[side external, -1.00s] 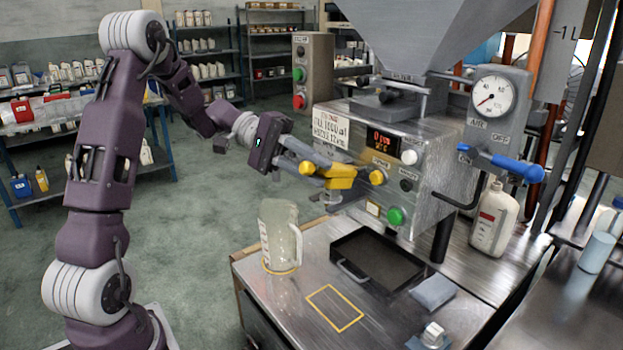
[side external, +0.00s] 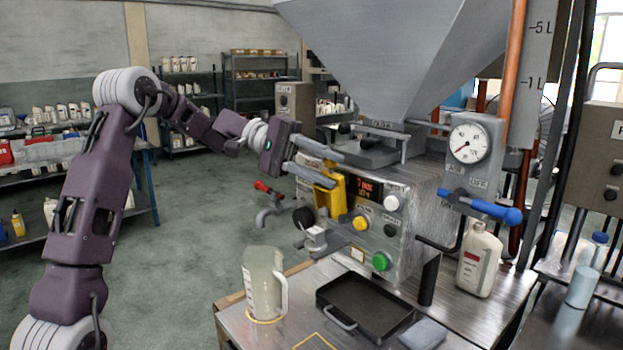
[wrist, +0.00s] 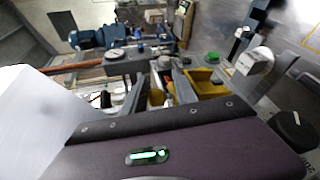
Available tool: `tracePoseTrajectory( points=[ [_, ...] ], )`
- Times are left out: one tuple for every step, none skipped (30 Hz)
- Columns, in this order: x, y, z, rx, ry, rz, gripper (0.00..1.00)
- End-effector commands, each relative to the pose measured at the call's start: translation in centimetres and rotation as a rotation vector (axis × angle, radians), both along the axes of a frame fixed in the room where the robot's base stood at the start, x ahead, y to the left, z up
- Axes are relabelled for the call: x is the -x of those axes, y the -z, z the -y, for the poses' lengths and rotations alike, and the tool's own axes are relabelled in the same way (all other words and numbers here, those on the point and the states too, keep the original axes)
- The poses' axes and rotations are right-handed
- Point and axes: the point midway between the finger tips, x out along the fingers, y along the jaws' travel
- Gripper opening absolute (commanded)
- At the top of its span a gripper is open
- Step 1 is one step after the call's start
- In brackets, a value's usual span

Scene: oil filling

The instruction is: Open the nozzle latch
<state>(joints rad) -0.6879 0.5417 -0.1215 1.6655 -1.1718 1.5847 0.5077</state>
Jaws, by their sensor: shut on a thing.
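The yellow nozzle latch (side external: 329,196) hangs downward at the front of the filling machine (side external: 400,220), above the grey nozzle (side external: 316,238). My gripper (side external: 330,170) is shut on the latch's upper part, reaching in from the left with its two grey fingers. Its fingers partly cover the top of the latch. In the wrist view, yellow surfaces show around the fingers (wrist: 170,80), but the exact contact is hard to make out.
A clear jug (side external: 263,280) stands below and left of the nozzle. A black tray (side external: 365,305) lies on the bench. A red-handled valve (side external: 268,190) and a yellow button (side external: 361,223) flank the latch. A blue handle (side external: 485,206) is farther right.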

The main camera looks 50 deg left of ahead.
Motion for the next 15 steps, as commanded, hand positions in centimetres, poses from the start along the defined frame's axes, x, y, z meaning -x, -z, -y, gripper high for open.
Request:
tracePoseTrajectory(
  points=[
    [-0.6,1.5,-0.3,-0.023,-0.015,-0.028,0.00],
    [-0.7,1.5,-0.4,-0.023,-0.014,-0.029,0.00],
    [-0.9,1.4,-0.4,-0.025,-0.014,-0.031,0.00],
    [-1.1,1.5,-0.4,-0.024,-0.014,-0.033,0.00],
    [-1.2,1.4,-0.4,-0.024,-0.015,-0.034,0.00],
    [-1.4,1.4,-0.4,-0.023,-0.016,-0.035,0.00],
    [-1.5,1.4,-0.5,-0.024,-0.017,-0.037,0.00],
    [-1.6,1.4,-0.5,-0.024,-0.017,-0.037,0.00],
    [-1.7,1.4,-0.5,-0.024,-0.018,-0.038,0.00],
    [-1.8,1.4,-0.5,-0.023,-0.019,-0.038,0.00],
    [-1.8,1.4,-0.5,-0.023,-0.019,-0.039,0.01],
    [-1.8,1.3,-0.5,-0.023,-0.020,-0.039,0.09],
    [-1.8,1.3,-0.6,-0.023,-0.020,-0.038,0.15],
    [-1.8,1.3,-0.5,-0.023,-0.020,-0.036,0.21],
    [-1.8,1.2,-0.6,-0.023,-0.020,-0.036,0.29]
  ],
)
